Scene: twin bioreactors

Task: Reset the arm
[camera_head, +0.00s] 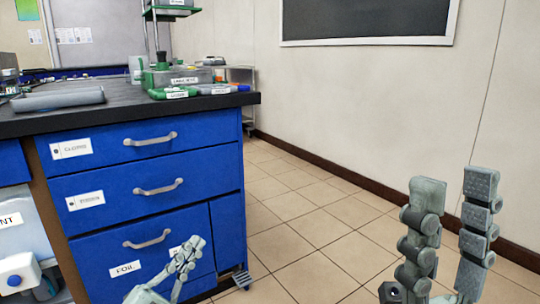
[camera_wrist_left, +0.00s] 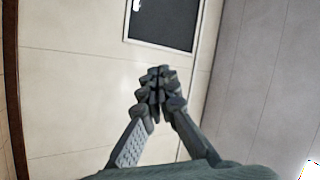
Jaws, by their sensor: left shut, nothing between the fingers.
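My left gripper (camera_head: 194,246) is low in front of the blue drawer cabinet in the head view. Its fingers are together with nothing between them. The left wrist view shows the same gripper (camera_wrist_left: 157,76) with its fingertips meeting, against a pale wall. My right gripper (camera_head: 454,188) stands upright at the lower right of the head view. Its two fingers are apart, with an empty gap between them. Most of both arms is out of view.
A blue drawer cabinet (camera_head: 226,228) with a black worktop (camera_head: 120,103) stands at the left. Green-trimmed containers (camera_head: 175,90) and a grey device (camera_head: 58,100) sit on top. Tiled floor (camera_head: 300,208) is clear to the right, up to a wall with a dark board (camera_head: 365,18).

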